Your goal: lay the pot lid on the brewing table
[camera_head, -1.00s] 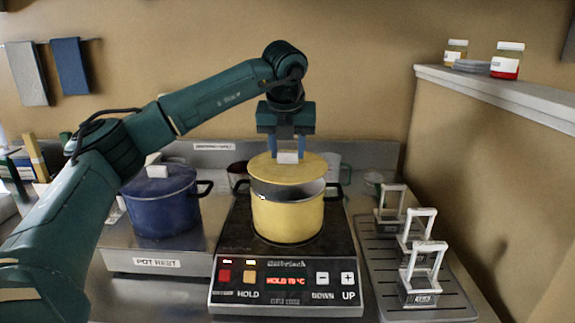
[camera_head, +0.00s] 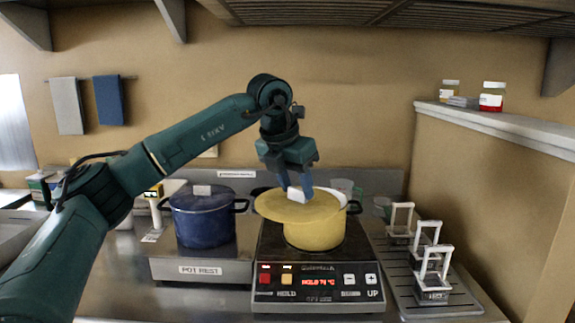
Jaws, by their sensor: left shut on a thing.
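The yellow pot lid (camera_head: 290,210) is held by its white knob in my left gripper (camera_head: 297,190), which is shut on it. The lid is tilted and shifted to the left of the yellow pot (camera_head: 318,235), so part of the pot's mouth shows at the right. I cannot tell whether the lid touches the pot's rim. The pot stands on the hot plate (camera_head: 318,282), whose red display is lit. The brewing table (camera_head: 205,300) is the steel surface beneath the hot plate. My right gripper is not in view.
A lidded blue pot (camera_head: 202,218) stands on the pot rest (camera_head: 200,268) at left. Several clear holders with white handles (camera_head: 433,275) stand on a ridged tray (camera_head: 460,300) at right. A ledge with jars (camera_head: 492,97) juts from the right wall.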

